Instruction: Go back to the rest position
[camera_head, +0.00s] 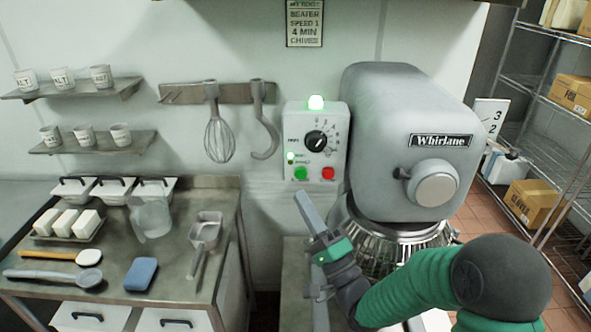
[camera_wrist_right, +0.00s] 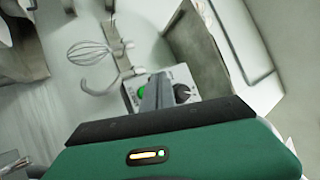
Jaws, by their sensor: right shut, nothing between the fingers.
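My right gripper (camera_head: 307,208) is shut and empty, with its fingers pointing up toward the control box (camera_head: 318,165). The fingers appear just below the box's green and red buttons in the head view. In the right wrist view the shut fingers (camera_wrist_right: 157,90) overlap the control box (camera_wrist_right: 130,97). My green right arm comes in from the lower right, in front of the mixer (camera_head: 410,115) and its bowl guard. My left gripper is not in view.
A whisk (camera_head: 219,138) and hook (camera_head: 265,135) hang on the wall rail. A wire rack (camera_head: 545,125) with boxes stands at the right.

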